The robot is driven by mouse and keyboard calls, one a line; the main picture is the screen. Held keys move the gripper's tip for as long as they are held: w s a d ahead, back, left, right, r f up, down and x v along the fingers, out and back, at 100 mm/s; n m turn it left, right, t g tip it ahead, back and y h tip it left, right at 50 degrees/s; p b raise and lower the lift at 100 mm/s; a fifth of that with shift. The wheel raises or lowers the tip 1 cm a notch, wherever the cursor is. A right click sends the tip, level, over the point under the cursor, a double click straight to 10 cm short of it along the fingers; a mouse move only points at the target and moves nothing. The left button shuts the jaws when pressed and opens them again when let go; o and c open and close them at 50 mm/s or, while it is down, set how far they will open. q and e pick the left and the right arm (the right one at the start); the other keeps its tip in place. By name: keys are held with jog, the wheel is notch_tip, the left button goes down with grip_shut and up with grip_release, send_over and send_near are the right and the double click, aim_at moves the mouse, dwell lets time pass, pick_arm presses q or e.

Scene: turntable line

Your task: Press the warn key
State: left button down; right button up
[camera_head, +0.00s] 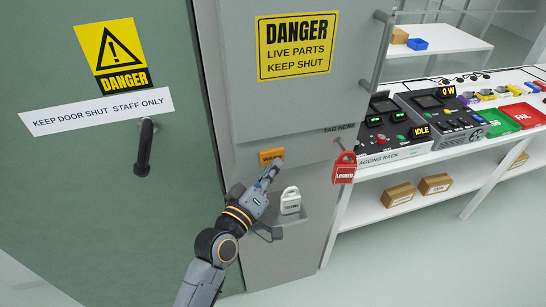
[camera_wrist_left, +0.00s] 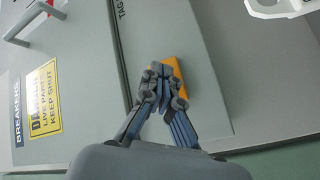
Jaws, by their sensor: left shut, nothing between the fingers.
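The warn key (camera_head: 266,155) is a small orange block on the grey cabinet front, below the yellow danger sign; its lettering is partly covered. My left gripper (camera_head: 275,168) is shut and empty, its fingertips at the key's lower right. In the left wrist view the orange key (camera_wrist_left: 179,72) shows behind the closed fingertips (camera_wrist_left: 160,72), which overlap it. I cannot tell whether they touch it or whether it is pushed in. My right gripper is in neither view.
A white padlock (camera_head: 290,203) stands on a small ledge right of my left gripper. A red padlock tag (camera_head: 344,168) hangs at the cabinet's right edge. A grey door with a black handle (camera_head: 145,148) is at the left. A bench with instruments (camera_head: 432,118) stands at the right.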

pick_arm(q)
jog(key=shift+w+a, duration=0.15)
jog(key=shift+w, duration=0.25)
jog(key=shift+s+r, duration=0.1)
jog(key=shift+s, duration=0.05)
jog(key=shift+s+p, duration=0.15)
jog(key=shift+p, duration=0.15)
jog(key=shift+s, duration=0.15)
jog(key=s+d+p, duration=0.2)
jog(key=s, duration=0.3)
jog(key=shift+s+p, duration=0.35)
jog(key=shift+d, duration=0.1)
